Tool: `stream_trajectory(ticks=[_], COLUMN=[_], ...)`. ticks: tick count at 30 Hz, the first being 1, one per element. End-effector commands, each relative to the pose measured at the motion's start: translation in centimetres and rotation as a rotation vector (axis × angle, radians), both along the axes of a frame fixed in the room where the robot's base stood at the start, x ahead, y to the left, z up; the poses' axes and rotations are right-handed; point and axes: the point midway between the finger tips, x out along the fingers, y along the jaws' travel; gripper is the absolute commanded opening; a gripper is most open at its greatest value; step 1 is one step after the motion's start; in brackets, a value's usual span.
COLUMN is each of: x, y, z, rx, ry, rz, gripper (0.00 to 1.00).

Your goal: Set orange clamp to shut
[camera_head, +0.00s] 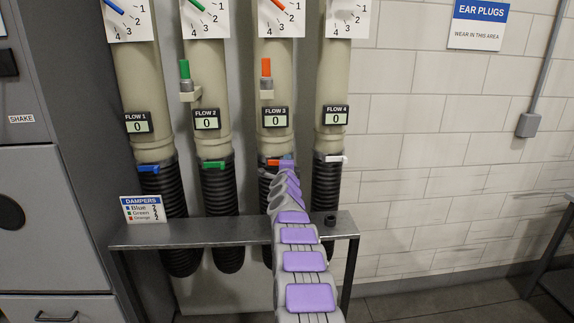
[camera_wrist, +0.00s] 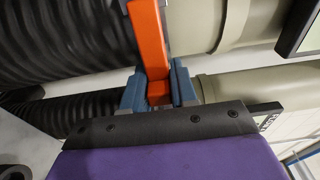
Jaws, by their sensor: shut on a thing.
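The orange clamp (camera_head: 272,162) is at the joint of the third pipe (camera_head: 277,92) and its black ribbed hose, under the FLOW 3 display. In the wrist view the orange clamp (camera_wrist: 149,38) is a bent bar whose near end sits between two blue-grey fingers. My gripper (camera_head: 287,163) is at the clamp's right end in the head view. In the wrist view my gripper (camera_wrist: 158,90) is shut on the clamp's end. My arm hides part of the third hose. Whether the clamp is latched cannot be told.
A blue clamp (camera_head: 149,169), a green clamp (camera_head: 213,164) and a white clamp (camera_head: 336,158) sit on the neighbouring pipes. A grey metal shelf (camera_head: 190,233) crosses below, with a dampers sign (camera_head: 143,209) at its left. A tiled wall (camera_head: 460,140) is to the right.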

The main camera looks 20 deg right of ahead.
Motion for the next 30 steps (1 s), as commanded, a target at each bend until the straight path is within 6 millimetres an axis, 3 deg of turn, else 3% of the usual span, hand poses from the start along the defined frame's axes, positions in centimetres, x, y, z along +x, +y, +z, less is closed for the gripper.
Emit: stream_trajectory(ticks=[1,7,20,30], x=[0.1,0.0,-0.5,-2.8], y=[0.1,0.1,0.2,1.2], z=[-0.7,-0.3,0.1,-0.1], rx=[0.0,0.0,-0.001,0.002], ry=[0.01,0.006,0.0,-0.002], rz=[0.003,0.002,0.0,0.004], gripper=[0.3,0.49,0.49,0.49])
